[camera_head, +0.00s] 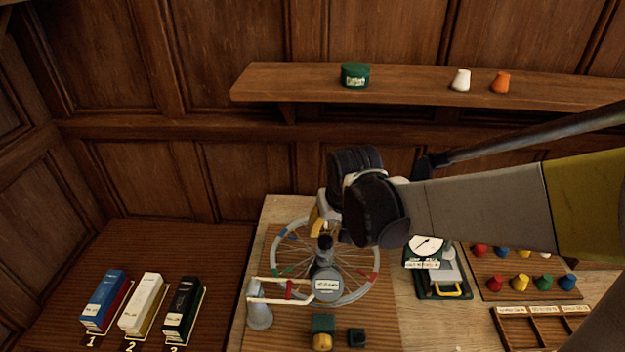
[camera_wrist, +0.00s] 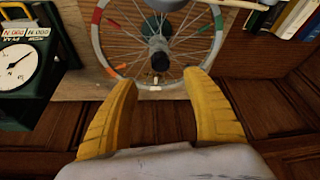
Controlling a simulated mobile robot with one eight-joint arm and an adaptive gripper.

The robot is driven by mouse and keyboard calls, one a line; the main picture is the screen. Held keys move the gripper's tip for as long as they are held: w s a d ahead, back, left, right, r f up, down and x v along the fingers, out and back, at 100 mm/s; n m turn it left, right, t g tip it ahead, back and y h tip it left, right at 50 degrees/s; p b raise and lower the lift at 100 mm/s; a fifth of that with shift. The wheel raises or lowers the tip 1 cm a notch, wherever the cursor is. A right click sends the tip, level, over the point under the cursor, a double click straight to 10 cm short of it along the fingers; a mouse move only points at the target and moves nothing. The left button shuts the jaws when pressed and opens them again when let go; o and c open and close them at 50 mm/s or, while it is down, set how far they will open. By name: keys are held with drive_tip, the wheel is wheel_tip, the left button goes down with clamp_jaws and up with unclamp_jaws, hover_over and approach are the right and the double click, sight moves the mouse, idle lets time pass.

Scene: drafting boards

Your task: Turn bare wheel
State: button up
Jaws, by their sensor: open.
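The bare wheel (camera_head: 273,262) has a thin pale grey rim without a tyre, fine spokes and several coloured bands, among them red, blue and green. In the wrist view the wheel (camera_wrist: 98,42) fills the upper middle, with its dark hub end (camera_wrist: 160,61) pointing toward the camera. My gripper (camera_head: 316,222) is at the wheel's far side in the head view, partly hidden by my arm. In the wrist view its yellow fingers (camera_wrist: 158,80) are wide apart and empty. The lower rim with a small white tab (camera_wrist: 155,87) appears between the fingertips; contact cannot be told.
A labelled grey stand part (camera_head: 327,286) and pale arms cross the wheel's front. A dial gauge (camera_head: 426,246) stands right of it, beside a board of coloured knobs (camera_head: 520,283). A shelf (camera_head: 420,88) runs above my arm.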

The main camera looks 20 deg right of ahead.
sight(326, 239)
drive_tip(key=b+x, duration=0.3)
drive_tip(key=x, duration=0.8)
drive_tip(key=shift+w, duration=0.2)
clamp_jaws()
